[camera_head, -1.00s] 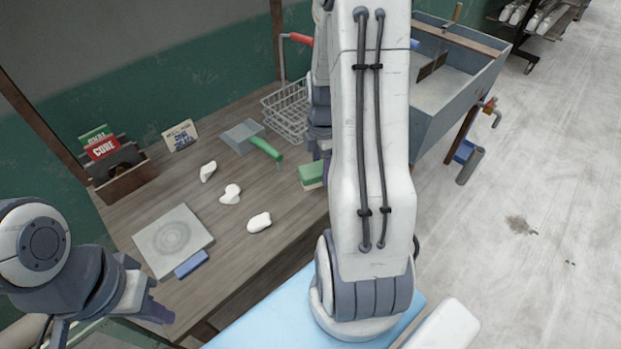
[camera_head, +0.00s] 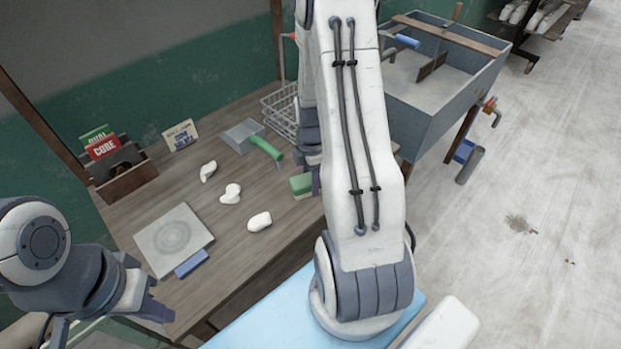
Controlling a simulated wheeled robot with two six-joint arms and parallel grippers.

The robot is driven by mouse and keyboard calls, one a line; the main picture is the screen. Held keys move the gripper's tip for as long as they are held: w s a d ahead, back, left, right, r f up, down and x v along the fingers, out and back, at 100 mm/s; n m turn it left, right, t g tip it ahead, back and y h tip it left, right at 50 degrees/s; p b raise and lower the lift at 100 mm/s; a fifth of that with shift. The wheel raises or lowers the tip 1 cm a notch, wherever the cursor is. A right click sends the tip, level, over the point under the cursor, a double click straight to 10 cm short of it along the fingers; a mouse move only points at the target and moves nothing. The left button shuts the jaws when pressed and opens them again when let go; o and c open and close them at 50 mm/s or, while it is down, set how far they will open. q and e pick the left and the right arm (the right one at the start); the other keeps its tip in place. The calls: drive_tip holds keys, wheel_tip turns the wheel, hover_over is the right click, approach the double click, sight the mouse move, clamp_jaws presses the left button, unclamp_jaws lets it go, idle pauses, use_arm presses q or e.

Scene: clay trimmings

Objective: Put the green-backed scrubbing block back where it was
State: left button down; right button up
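The green-backed scrubbing block (camera_head: 301,186) shows a green top and a paler lower layer, at the right part of the wooden table. My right arm comes down in front of it and hides its right side. A dark finger of my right gripper (camera_head: 314,182) is against the block's right side, and the rest of that gripper is hidden. The block moves with this gripper and seems held. Whether it touches the table cannot be told. My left gripper (camera_head: 106,322) is at the lower left, off the table's front edge, with its fingers apart and empty.
The table holds a grey square slab (camera_head: 173,238), a blue bar (camera_head: 191,264), several white clay pieces (camera_head: 260,221), a green-handled dustpan (camera_head: 241,136), a wire basket (camera_head: 281,108) and a wooden card box (camera_head: 125,185). A grey sink (camera_head: 440,95) stands right. Bare wood lies left of the block.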

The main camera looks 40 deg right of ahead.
drive_tip(key=shift+o, duration=1.2)
wheel_tip(320, 180, up, 12)
drive_tip(key=shift+r, duration=0.2)
drive_tip(key=s+a+r+m, duration=0.1)
drive_tip(key=a+r, duration=0.1)
drive_tip(key=a, duration=0.7)
drive_tip(key=s+a+r+m, duration=0.1)
drive_tip(key=a+r+m, duration=0.1)
drive_tip(key=a, duration=0.8)
drive_tip(key=s+a+r+m+y, duration=0.1)
drive_tip(key=s+a+m, duration=0.3)
drive_tip(key=s+a, duration=0.8)
drive_tip(key=shift+s+r, duration=0.75)
drive_tip(key=shift+s, duration=0.4)
